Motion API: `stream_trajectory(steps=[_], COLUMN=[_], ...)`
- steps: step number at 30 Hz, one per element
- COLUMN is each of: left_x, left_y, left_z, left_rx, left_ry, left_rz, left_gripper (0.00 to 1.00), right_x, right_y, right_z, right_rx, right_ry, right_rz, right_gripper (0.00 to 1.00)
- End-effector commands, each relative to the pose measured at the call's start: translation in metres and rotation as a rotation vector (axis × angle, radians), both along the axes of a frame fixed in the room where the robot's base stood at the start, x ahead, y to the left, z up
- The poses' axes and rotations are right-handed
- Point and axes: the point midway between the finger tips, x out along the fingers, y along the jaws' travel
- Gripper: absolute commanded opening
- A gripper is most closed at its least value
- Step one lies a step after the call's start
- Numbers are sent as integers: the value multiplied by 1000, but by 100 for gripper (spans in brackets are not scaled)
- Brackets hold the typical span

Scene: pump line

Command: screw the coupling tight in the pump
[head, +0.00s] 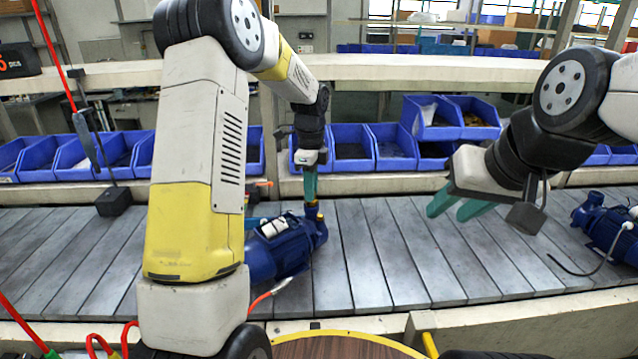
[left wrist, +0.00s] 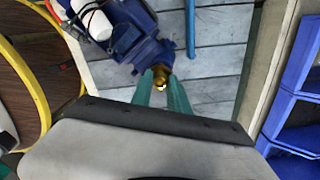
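A blue pump (head: 284,245) lies on the slatted conveyor, partly hidden behind my left arm. The brass coupling (head: 312,210) is at the pump's upper right end; in the left wrist view the coupling (left wrist: 161,74) sits at the pump's port, between my fingertips. My left gripper (head: 311,196) points down over it, its green fingers closed around the coupling. In the left wrist view my left gripper (left wrist: 161,84) has its fingers on both sides of the brass. I cannot tell how deep the coupling sits. My right gripper (head: 450,208) is open and empty above the conveyor, right of the pump.
A second blue pump (head: 606,222) with a cable lies at the right of the conveyor (head: 385,262). Blue bins (head: 352,148) line the shelf behind. A round brown table with a yellow rim (head: 340,346) is in front. The conveyor between the pumps is clear.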

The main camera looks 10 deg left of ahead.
Motion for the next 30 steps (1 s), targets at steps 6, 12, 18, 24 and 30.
stream_trajectory(steps=[6,12,18,24,30], left_x=[0,0,0,0,0], left_y=[0,0,0,0,1], left_z=[0,-2,-2,-2,-3], left_rx=[0,0,-1,-1,-1], left_ry=[0,0,0,0,1], left_rz=[0,-41,-265,-304,-362], left_gripper=[0,0,0,0,0], right_x=[0,0,0,0,0], right_y=[0,0,0,0,0], right_z=[0,0,0,0,0], right_rx=[0,0,0,0,0], right_ry=[0,0,0,0,0], right_rz=[0,0,0,0,0], right_gripper=[36,36,36,36,36])
